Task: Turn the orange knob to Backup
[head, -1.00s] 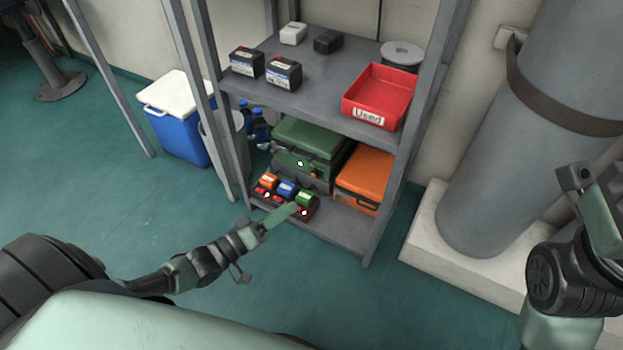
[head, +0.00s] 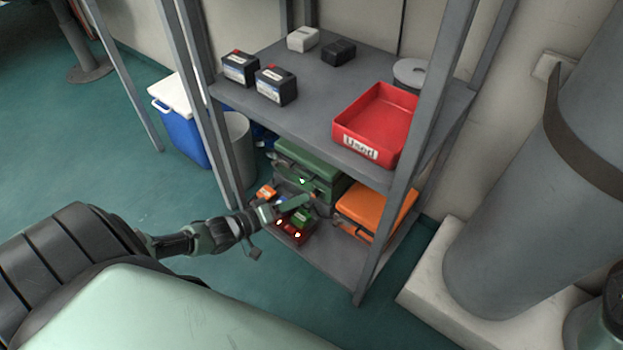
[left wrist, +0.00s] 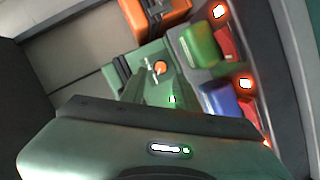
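The orange knob (left wrist: 160,67) shows in the left wrist view on the face of a green case, with a pale metal piece beside it. I cannot read its labels or setting. The green case (head: 310,160) lies on the lower shelf in the head view, with a small green light on its front. My left gripper (head: 292,206) reaches in from the left, in front of the case and above a row of coloured batteries. Its fingers point towards the knob in the left wrist view; whether they touch it or are apart I cannot tell. My right gripper is out of view.
A charger (head: 291,233) with red lights holds a green battery (head: 302,217) and others below my gripper. An orange case (head: 368,207) lies to the right. The upper shelf (head: 330,85) with a red bin (head: 375,120) overhangs. A shelf post (head: 405,150) stands at right.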

